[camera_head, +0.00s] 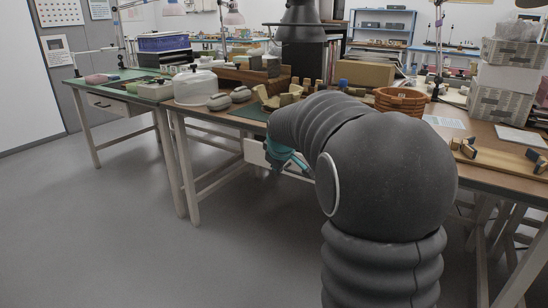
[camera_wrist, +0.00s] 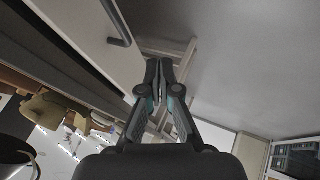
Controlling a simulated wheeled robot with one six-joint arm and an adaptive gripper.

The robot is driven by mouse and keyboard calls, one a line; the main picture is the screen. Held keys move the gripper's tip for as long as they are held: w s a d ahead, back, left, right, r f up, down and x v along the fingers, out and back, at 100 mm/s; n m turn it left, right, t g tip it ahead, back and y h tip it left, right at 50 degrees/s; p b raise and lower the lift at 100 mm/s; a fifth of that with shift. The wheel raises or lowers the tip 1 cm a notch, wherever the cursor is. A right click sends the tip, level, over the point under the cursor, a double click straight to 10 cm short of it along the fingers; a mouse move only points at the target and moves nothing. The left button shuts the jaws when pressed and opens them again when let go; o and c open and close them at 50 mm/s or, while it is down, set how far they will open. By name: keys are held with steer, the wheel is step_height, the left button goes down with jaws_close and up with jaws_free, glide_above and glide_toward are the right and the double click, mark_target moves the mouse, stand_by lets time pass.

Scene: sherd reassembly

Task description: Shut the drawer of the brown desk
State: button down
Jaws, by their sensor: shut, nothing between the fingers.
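The brown desk (camera_head: 200,113) stands in the middle of the head view, with pale legs and a brown top. Its white drawer (camera_head: 254,153) shows under the front edge, partly hidden behind my arm and gripper. In the wrist view the white drawer front (camera_wrist: 78,28) is at upper left, with a dark bar handle (camera_wrist: 117,24). My gripper (camera_head: 284,158) is beside the drawer, in front of the desk. In the wrist view its fingers (camera_wrist: 157,66) are shut and empty, close to the lower end of the drawer front. I cannot tell whether they touch it, or how far out the drawer is.
A green-topped desk (camera_head: 125,90) with its own drawer (camera_head: 112,104) stands at left. The brown desk bears a white lidded pot (camera_head: 195,86), an orange-brown basket (camera_head: 402,101) and several wooden pieces. The grey floor (camera_head: 110,230) in front is clear.

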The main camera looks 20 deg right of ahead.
step_height(320, 180, down, 6)
steer(key=a+f+n+t+b, duration=0.1)
steer(key=n+t+b, duration=0.1)
steer(key=n+t, duration=0.45)
step_height(320, 180, up, 6)
steer(key=n+t, duration=0.3)
steer(key=t, duration=0.1)
steer(key=w+d+p, duration=0.1)
steer(key=w+d, duration=0.3)
steer(key=w, duration=0.7)
steer(key=shift+w+h+p, duration=0.15)
steer(key=shift+h+p, duration=0.25)
